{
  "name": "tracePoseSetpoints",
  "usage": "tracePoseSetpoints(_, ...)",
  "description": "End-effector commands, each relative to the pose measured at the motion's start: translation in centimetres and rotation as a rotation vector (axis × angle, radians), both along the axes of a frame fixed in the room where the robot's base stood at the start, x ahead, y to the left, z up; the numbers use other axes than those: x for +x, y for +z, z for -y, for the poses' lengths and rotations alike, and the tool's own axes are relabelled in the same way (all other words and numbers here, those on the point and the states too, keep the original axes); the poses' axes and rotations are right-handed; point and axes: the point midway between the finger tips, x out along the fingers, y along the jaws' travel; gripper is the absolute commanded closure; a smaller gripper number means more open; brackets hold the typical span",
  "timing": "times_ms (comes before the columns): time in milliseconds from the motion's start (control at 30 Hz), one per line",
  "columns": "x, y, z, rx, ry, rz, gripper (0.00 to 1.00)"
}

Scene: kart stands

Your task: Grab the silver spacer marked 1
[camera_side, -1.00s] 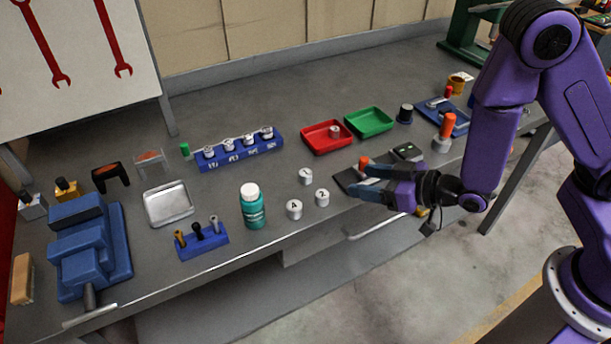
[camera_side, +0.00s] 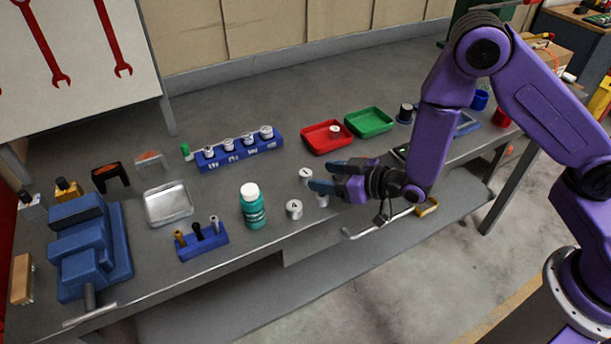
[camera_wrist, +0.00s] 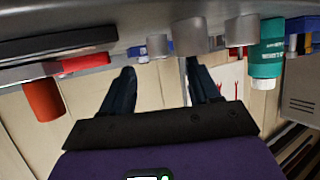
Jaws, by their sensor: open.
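Three short silver spacers stand upright near the front middle of the bench. The back one (camera_side: 305,173) carries a small dark mark that looks like a 1, though it is hard to read. The front left one (camera_side: 294,210) looks marked 4. The third (camera_side: 322,201) is partly hidden behind my gripper's lower finger. My gripper (camera_side: 325,176) is open and empty, its fingers pointing left, just right of the back spacer. In the wrist view, a spacer (camera_wrist: 157,46) appears between the fingers (camera_wrist: 160,82), with two others to its right.
A green bottle (camera_side: 252,208) with a white cap stands left of the spacers. Behind are a blue rack (camera_side: 235,153) of silver parts, a red tray (camera_side: 318,138) holding one spacer and a green tray (camera_side: 369,122). An orange-red cylinder (camera_wrist: 43,100) shows at left in the wrist view.

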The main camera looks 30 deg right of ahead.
Motion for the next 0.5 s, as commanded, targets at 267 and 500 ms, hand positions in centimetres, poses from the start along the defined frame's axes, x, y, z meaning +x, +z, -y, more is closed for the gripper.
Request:
tracePoseSetpoints(267,2.5,-1.0,-1.1,0.001,-0.003,0.002,0.39)
tracePoseSetpoints(500,4.2,-1.8,-2.0,0.000,-0.001,0.000,0.39)
